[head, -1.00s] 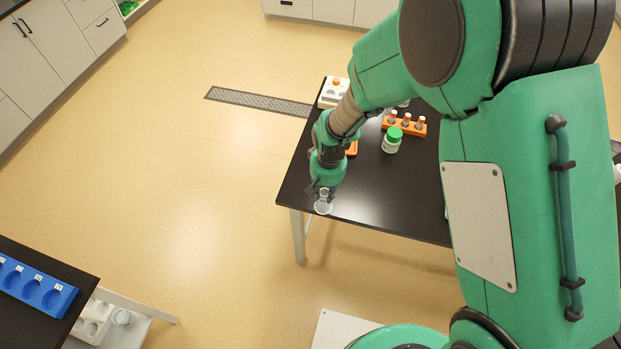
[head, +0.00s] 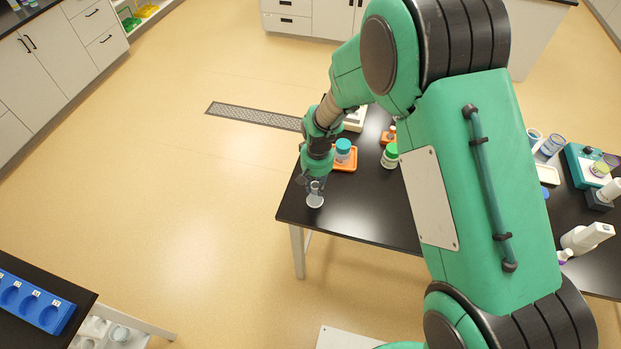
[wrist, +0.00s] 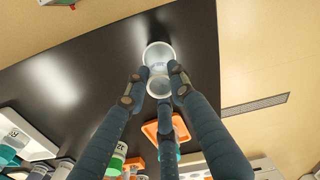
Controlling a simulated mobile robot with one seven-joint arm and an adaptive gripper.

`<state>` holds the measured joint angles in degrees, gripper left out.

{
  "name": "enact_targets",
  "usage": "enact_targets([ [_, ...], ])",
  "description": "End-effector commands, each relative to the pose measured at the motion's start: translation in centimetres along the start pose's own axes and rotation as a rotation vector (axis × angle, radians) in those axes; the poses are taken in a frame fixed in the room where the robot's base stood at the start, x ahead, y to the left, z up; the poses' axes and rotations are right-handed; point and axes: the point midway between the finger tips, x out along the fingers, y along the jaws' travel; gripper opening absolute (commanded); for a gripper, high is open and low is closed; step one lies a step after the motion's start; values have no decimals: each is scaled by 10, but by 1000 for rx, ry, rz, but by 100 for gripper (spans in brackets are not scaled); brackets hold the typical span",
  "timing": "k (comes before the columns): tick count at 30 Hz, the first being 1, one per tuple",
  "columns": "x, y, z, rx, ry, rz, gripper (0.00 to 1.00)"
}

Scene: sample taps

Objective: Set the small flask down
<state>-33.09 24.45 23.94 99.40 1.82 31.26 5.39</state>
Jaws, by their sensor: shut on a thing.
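The small flask (head: 315,200) is clear glass and sits low at the near left corner of the black table (head: 375,215). It looks upright, but I cannot tell whether its base touches the table. My gripper (head: 316,181) is above it with its fingers around the neck. In the wrist view the fingertips (wrist: 158,80) close on the flask (wrist: 157,56), with the dark tabletop beyond it.
An orange tray (head: 346,165) with a teal-capped jar (head: 343,150) stands just behind my gripper. A green-capped bottle (head: 390,156) is to its right. The table's left edge is close to the flask. Bare tabletop lies to the flask's right.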

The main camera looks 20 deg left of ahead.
Motion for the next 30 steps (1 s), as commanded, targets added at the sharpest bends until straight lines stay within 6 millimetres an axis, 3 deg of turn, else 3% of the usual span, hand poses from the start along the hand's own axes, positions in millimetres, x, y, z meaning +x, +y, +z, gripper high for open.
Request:
enact_targets([
  [6,4,-4,-35,0,1,0,2],
  [12,6,-6,-56,0,0,0,2],
  [30,15,-6,-61,0,-1,0,2],
])
